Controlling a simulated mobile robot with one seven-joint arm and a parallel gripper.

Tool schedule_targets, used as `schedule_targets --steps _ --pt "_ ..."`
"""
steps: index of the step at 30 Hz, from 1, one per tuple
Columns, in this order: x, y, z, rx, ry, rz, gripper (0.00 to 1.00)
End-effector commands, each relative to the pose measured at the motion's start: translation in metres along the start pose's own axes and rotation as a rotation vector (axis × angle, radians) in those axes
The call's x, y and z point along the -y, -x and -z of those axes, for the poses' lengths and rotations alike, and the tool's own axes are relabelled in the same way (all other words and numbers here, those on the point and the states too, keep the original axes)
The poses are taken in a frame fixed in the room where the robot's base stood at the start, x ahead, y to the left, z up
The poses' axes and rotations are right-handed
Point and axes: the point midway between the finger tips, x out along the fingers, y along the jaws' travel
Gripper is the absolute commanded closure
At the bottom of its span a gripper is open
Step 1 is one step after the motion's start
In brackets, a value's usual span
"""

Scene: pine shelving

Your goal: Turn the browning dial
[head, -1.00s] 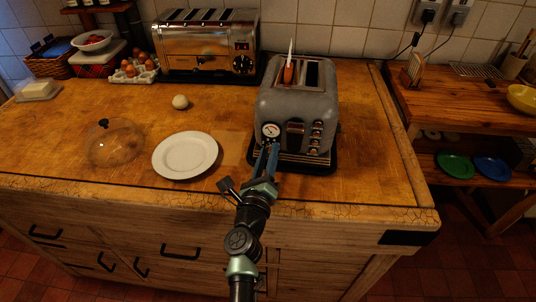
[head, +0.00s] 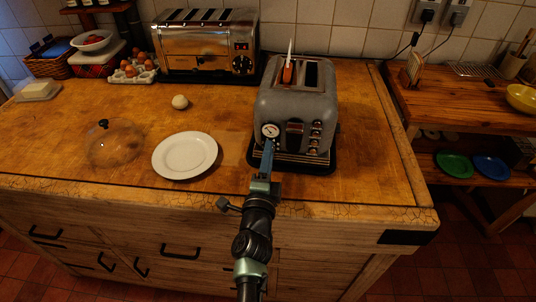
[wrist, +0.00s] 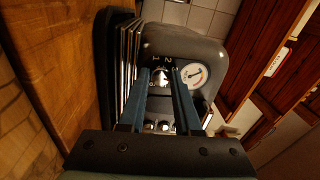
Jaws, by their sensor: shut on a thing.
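The grey toaster (head: 297,104) stands on the wooden worktop with its control face towards me. A white-faced round gauge (head: 270,130) is on its front, and it also shows in the wrist view (wrist: 194,75). The browning dial (wrist: 160,78) is a small knob ringed by numbers, beside the gauge in the wrist view; in the head view my gripper hides it. My gripper (head: 267,146) has blue fingers that reach the toaster's front. In the wrist view its fingertips (wrist: 161,77) are on either side of the dial, shut on it.
An orange-and-white thing (head: 289,72) sticks up from a toaster slot. A white plate (head: 185,156), a clear dome (head: 115,144) and a pale round thing (head: 180,102) are to the left. A chrome toaster (head: 206,46) stands behind. The worktop right of the grey toaster is clear.

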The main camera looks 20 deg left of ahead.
Motion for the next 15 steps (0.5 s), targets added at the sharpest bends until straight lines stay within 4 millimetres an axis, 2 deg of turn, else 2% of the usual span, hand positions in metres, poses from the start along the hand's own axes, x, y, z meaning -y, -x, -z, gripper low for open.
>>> schedule_targets --steps 15 --pt "-0.0007 0.0004 0.0015 0.029 0.413 -0.007 1.00"
